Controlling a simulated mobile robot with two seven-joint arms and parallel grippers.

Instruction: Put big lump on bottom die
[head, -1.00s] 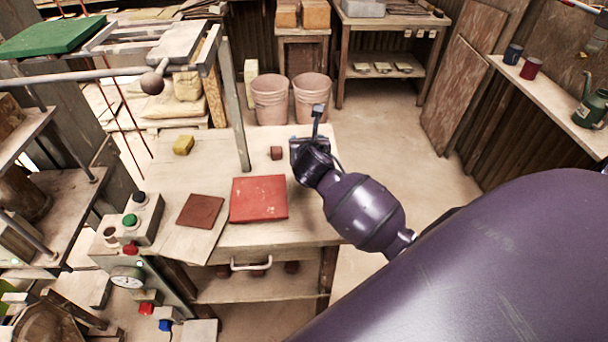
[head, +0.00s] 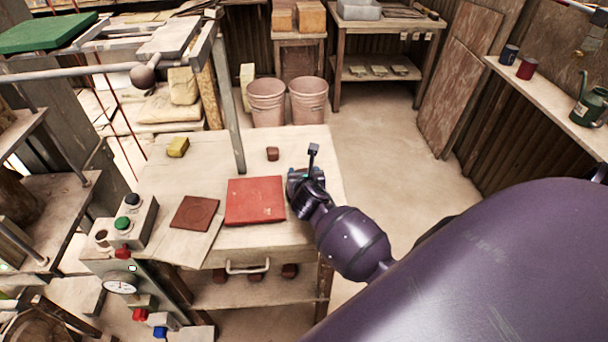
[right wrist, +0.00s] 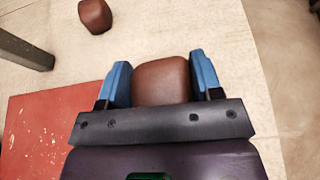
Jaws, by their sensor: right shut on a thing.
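My right gripper (head: 306,176) is at the right side of the table, beside the red mat. In the right wrist view its blue fingers (right wrist: 161,82) are shut on a reddish-brown lump (right wrist: 162,82), one finger on each side. The arm hides this lump in the head view. Another, similar lump (head: 272,153) lies on the table behind the mat; it also shows at the top of the right wrist view (right wrist: 95,15). I cannot make out the bottom die for certain. My left gripper is not in view.
The red mat (head: 254,201) and a brown square tile (head: 195,213) lie on the table. A yellow block (head: 178,147) is at the back left. A grey post (head: 229,110) rises behind the mat. A control box with buttons (head: 124,224) stands at the left.

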